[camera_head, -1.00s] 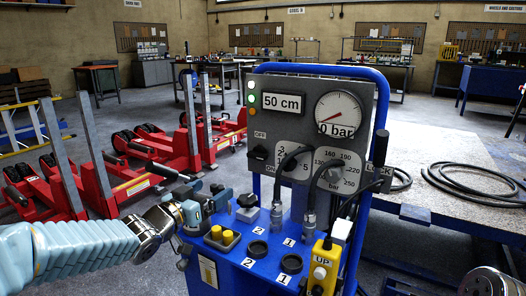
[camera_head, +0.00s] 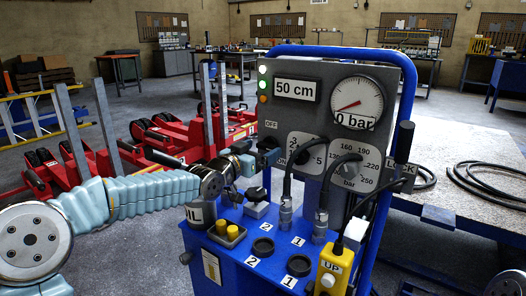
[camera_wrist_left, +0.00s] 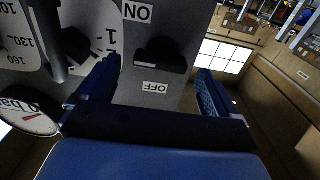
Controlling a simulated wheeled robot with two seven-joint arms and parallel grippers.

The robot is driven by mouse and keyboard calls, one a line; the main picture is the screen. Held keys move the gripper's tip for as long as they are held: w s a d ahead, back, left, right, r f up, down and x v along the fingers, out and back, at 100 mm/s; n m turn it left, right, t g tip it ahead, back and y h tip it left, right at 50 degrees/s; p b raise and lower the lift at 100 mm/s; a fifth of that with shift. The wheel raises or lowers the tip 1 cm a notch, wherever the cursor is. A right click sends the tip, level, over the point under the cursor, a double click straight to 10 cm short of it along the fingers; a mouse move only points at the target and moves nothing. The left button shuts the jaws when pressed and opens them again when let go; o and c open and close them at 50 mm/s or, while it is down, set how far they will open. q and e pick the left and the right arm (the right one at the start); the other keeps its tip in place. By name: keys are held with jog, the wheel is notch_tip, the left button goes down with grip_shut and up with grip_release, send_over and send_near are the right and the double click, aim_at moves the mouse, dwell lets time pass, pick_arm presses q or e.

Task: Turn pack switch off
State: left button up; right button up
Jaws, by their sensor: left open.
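The pack switch (camera_wrist_left: 160,54) is a black rotary knob on the grey upright panel. In the left wrist view it lies between an ON label (camera_wrist_left: 137,12) and an OFF label (camera_wrist_left: 155,88); I cannot tell which it points to. My left gripper (camera_wrist_left: 158,72) is open, with one blue finger on each side of the knob in that view; contact is not visible. In the head view my left gripper (camera_head: 264,158) is at the panel's left edge, just below the OFF label (camera_head: 271,125), and largely hides the knob.
The blue cart (camera_head: 240,262) carries hoses, a gauge (camera_head: 357,102), a "50 cm" display (camera_head: 294,88) and a yellow pendant (camera_head: 332,268). Lamps at the panel's left edge include a green one (camera_head: 263,85). Red jacks (camera_head: 160,140) stand behind my left arm. A pale bench (camera_head: 470,150) is at right.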

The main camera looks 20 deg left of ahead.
pick_arm(q)
jog(key=shift+x, duration=1)
jog(key=shift+c, duration=0.2)
jog(key=c, duration=1)
